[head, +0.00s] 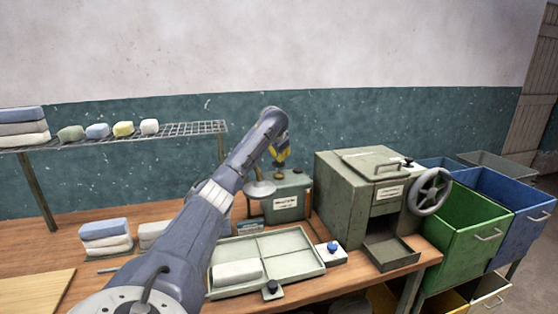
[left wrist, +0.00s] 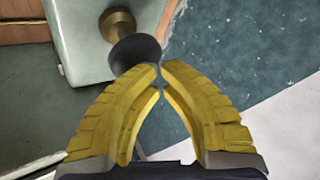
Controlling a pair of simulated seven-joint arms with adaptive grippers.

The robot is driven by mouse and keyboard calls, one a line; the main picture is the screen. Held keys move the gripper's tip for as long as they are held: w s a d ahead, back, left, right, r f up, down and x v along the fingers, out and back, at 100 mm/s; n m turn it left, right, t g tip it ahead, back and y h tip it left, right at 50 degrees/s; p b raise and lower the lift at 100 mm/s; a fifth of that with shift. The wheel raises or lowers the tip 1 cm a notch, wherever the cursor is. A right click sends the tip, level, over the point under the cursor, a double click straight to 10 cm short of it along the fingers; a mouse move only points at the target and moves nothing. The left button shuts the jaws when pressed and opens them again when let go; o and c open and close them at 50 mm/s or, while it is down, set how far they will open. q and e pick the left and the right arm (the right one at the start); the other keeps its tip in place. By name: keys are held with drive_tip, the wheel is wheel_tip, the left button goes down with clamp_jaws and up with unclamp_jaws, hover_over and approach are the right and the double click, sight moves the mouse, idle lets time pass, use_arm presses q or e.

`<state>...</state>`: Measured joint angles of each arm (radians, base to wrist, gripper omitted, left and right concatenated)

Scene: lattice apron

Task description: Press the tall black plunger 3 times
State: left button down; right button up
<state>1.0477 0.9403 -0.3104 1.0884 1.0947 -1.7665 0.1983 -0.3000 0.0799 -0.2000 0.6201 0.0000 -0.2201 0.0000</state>
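The tall black plunger (left wrist: 135,52) shows in the left wrist view, with a round black knob on a brass stem above a pale green box (left wrist: 82,40). My left gripper (left wrist: 160,67) has yellow fingers with their tips together, holding nothing. The tips are close to the knob's edge; I cannot tell whether they touch it. In the head view my left gripper (head: 281,160) points down over the green box (head: 287,204) with a white label, and mostly hides the plunger. My right gripper is not in view.
A divided tray (head: 290,242) with a cloth, a blue button box (head: 332,251) and a small black-knobbed block (head: 271,289) sit in front. A green machine with a handwheel (head: 430,192) stands right. A wire shelf (head: 190,130) with folded cloths is at left.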

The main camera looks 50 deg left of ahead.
use_arm(q)
drive_tip(key=shift+d+f, duration=0.25)
drive_tip(key=shift+f, duration=0.9)
drive_tip(key=shift+s+a+r, duration=0.1)
drive_tip(key=shift+a+r, duration=0.05)
drive_tip(key=shift+r, duration=0.35)
drive_tip(key=shift+s+a+r, duration=0.1)
drive_tip(key=shift+r, duration=0.35)
drive_tip(key=shift+w+d+r, duration=0.15)
drive_tip(key=shift+w+r, duration=0.05)
drive_tip(key=shift+w, duration=0.15)
drive_tip(key=shift+w+d+r, duration=0.1)
drive_tip(key=shift+w+r, duration=0.2)
drive_tip(key=shift+r, duration=0.5)
drive_tip(key=shift+s+a+r, duration=0.1)
drive_tip(key=shift+s+r, duration=0.05)
drive_tip(key=shift+r, duration=0.8)
drive_tip(key=shift+s+a+r, duration=0.1)
drive_tip(key=shift+r, duration=0.85)
